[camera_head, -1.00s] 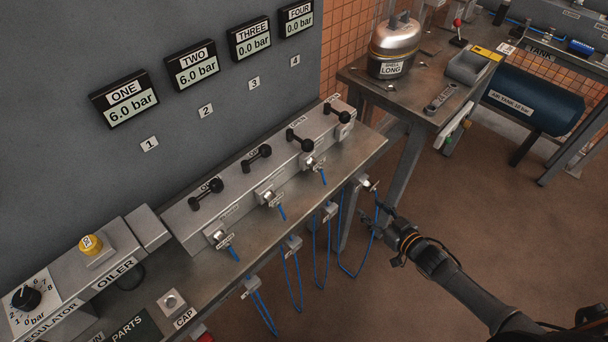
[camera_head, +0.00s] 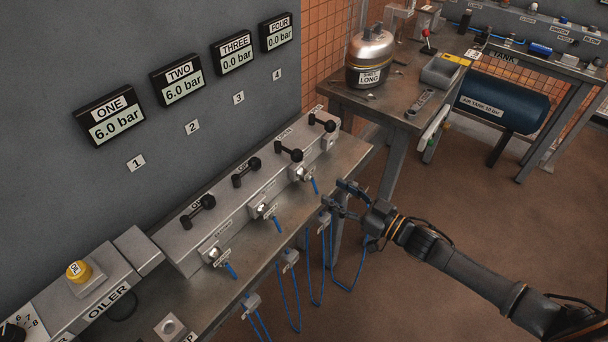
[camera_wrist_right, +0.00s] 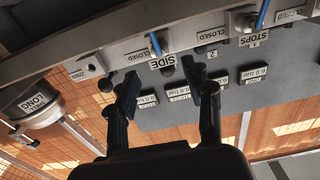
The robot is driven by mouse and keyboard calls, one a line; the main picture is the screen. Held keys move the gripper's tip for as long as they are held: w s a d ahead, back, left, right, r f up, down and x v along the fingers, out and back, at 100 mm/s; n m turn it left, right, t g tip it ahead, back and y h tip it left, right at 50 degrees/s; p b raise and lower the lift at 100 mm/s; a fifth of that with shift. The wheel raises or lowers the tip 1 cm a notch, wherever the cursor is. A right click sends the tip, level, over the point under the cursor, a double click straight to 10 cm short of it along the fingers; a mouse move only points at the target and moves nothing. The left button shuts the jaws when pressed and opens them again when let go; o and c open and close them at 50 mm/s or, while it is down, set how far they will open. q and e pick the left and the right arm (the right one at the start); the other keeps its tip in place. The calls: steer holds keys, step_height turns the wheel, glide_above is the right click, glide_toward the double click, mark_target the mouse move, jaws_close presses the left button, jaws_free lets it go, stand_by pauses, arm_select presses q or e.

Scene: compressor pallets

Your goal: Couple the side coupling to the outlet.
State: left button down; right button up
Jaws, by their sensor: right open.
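The side coupling (camera_wrist_right: 155,43) shows in the right wrist view as a blue-ended fitting above a SIDE label. It appears to be the fitting at the third outlet (camera_head: 300,174) of the grey manifold in the head view. I cannot tell whether it is fully seated. My right gripper (camera_head: 338,195) is open and empty just off the bench's front edge. In the wrist view its two fingers (camera_wrist_right: 160,76) spread below the SIDE label, apart from the coupling. A bare-looking outlet (camera_wrist_right: 92,66) sits left of it. My left gripper is not in view.
Two more blue-ended couplings, at outlets one (camera_head: 217,257) and two (camera_head: 263,211), stand left. Blue hoses (camera_head: 297,295) hang from holders along the bench edge. Black valve handles (camera_head: 289,151) top the manifold. A side table (camera_head: 402,108) with a metal tank stands at right.

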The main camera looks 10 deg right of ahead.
mark_target(312, 179)
steer(key=b+x, duration=0.2)
steer(key=x, duration=0.4)
steer(key=shift+w+a, duration=0.25)
steer(key=shift+w, duration=0.1)
steer(key=shift+x, duration=0.9)
stand_by(0.4)
jaws_close()
steer(key=shift+s+d+p, duration=0.1)
steer(key=shift+s+p, duration=0.05)
steer(key=shift+p, duration=0.2)
steer(key=shift+p+v, duration=1.1)
steer(key=shift+v, duration=1.75)
